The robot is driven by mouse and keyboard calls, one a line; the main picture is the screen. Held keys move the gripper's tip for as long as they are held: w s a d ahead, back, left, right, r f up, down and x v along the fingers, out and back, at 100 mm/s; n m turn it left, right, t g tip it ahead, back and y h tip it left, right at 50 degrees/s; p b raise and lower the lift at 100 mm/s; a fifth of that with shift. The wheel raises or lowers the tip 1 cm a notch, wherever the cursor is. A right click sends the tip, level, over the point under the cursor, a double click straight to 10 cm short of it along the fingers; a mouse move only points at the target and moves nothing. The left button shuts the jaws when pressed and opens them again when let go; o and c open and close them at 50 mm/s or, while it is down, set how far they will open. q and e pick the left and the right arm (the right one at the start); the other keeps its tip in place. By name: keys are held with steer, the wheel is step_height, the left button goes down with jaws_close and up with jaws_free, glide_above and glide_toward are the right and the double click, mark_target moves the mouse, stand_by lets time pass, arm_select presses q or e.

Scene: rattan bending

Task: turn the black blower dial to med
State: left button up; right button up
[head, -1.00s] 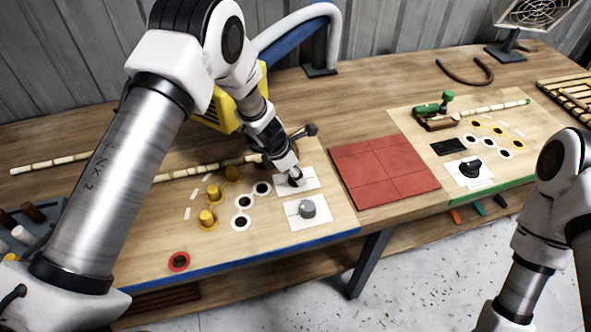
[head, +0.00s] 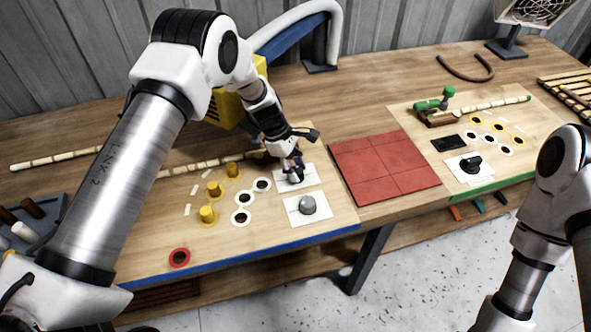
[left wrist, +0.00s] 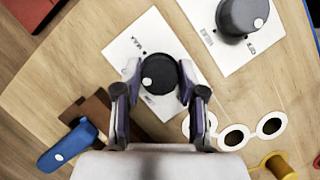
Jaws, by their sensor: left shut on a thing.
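The black dial (left wrist: 160,70) sits on a white card (left wrist: 125,42) with a "MAX" mark at its upper left in the left wrist view. A white dot shows on the dial's lower left; other marks are hidden or too small to read. My left gripper (left wrist: 160,92) has its fingers on either side of the dial and is shut on it. In the head view my left gripper (head: 296,174) reaches down over the card (head: 310,176) and mostly hides the dial. My right arm shows at the right edge of the head view, but its gripper is out of view.
A grey dial (head: 308,205) on its own card stands just in front; it also shows in the left wrist view (left wrist: 241,16). Yellow pegs (head: 208,215) stand to the left. A red tiled mat (head: 384,168) lies right. Another black dial (head: 471,165) is on the right board.

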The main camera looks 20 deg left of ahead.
arm_select(q)
steer(key=shift+s+f+m+g, duration=0.15)
steer(key=shift+m+g, duration=0.15)
steer(key=shift+m, duration=0.2)
steer(key=o, duration=0.9)
steer(key=shift+o, duration=1.2)
step_height(320, 180, up, 10)
